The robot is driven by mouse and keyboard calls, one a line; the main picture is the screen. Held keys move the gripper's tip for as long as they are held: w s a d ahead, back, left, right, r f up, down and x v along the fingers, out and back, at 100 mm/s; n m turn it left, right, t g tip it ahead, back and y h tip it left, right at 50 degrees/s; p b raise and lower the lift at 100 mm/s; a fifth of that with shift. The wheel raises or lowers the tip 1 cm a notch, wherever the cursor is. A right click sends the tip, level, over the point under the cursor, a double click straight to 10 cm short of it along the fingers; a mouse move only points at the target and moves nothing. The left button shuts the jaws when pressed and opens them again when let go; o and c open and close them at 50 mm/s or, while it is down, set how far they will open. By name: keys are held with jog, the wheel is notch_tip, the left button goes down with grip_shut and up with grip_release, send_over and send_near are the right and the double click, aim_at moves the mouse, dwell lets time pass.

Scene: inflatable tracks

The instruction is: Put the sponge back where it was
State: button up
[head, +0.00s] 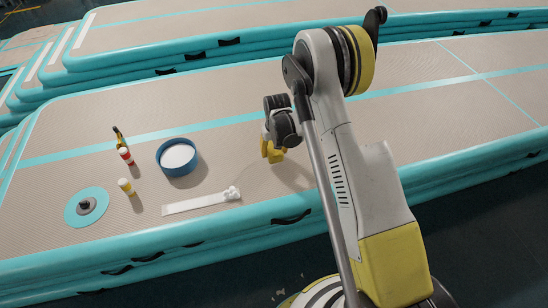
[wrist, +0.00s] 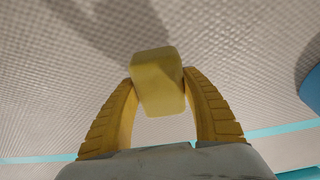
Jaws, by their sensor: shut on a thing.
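A yellow, block-shaped sponge (wrist: 158,80) is held between the two yellow fingers of my gripper (wrist: 158,78) in the wrist view. My gripper is shut on it, with one finger on each side. The wrist view shows the pale textured mat surface behind the sponge. In the head view my gripper (head: 272,153) hangs over the mat, right of the blue round container. There I cannot clearly tell the sponge from the yellow fingers.
On the inflatable mat (head: 60,240) stand a blue round container (head: 178,170) with a white inside, a red-and-white bottle (head: 125,156), a yellow-and-white bottle (head: 126,187) and a teal disc (head: 75,212). A white strip (head: 195,206) lies near the front edge. The mat behind my gripper is clear.

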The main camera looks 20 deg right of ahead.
jog(key=shift+f+b, duration=0.5)
jog(key=shift+f, duration=0.95)
jog(key=shift+f, duration=0.15)
jog(key=o, duration=1.1)
